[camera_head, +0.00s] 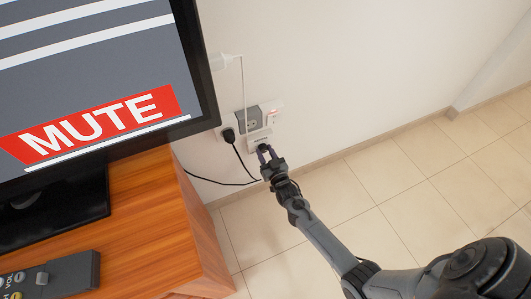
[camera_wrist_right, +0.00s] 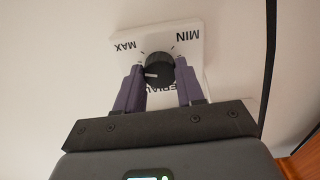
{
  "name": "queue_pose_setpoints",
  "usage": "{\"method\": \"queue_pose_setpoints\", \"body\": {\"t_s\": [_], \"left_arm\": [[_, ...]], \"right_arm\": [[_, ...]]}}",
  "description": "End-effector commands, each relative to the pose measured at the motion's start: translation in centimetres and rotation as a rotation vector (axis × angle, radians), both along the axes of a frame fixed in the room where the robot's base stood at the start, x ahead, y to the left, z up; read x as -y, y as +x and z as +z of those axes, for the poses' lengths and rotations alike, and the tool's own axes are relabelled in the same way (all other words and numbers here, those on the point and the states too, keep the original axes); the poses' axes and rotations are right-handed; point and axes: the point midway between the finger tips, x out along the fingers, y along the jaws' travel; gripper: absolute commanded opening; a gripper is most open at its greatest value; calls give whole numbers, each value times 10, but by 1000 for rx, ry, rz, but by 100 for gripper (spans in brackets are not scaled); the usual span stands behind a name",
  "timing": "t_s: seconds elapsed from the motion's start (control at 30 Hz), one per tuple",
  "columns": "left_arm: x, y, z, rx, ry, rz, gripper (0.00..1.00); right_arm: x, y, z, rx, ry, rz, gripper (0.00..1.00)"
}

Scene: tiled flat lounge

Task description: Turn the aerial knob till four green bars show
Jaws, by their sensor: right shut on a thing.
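The aerial knob (camera_wrist_right: 158,72) is round and black with a white pointer mark, on a white wall plate (camera_wrist_right: 200,42) lettered MAX, MIN and, partly hidden, AERIAL. The pointer lies toward the left in the right wrist view, below the MAX side. My right gripper (camera_wrist_right: 159,76) has a purple finger on each side of the knob and is shut on it. In the head view the right gripper (camera_head: 265,153) reaches the wall plate. The television (camera_head: 80,75) shows a red MUTE banner; no green bars show in the visible part of its screen. My left gripper is out of view.
A black plug (camera_head: 229,135) and its cable sit just left of the plate. The wooden cabinet (camera_head: 195,235) carries the television and a remote (camera_head: 75,270). Tiled floor to the right is clear.

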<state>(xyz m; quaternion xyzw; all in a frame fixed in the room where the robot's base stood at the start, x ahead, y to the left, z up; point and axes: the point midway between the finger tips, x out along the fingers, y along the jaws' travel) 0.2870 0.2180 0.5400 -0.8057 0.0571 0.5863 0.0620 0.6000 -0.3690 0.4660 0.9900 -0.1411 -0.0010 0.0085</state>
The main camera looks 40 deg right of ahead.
Motion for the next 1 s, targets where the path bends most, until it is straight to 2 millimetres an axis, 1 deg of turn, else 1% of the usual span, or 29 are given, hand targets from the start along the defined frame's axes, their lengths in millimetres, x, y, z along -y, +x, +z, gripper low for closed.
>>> {"method": "queue_pose_setpoints", "body": {"t_s": [0.3,0.6,0.8,1.0], "left_arm": [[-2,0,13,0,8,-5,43],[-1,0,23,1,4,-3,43],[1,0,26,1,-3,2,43],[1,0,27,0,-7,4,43]], "right_arm": [[0,0,2,51,180,-1,7],[0,0,1,106,369,-1,7],[0,0,1,130,448,-1,7],[0,0,0,140,482,0,7]]}}
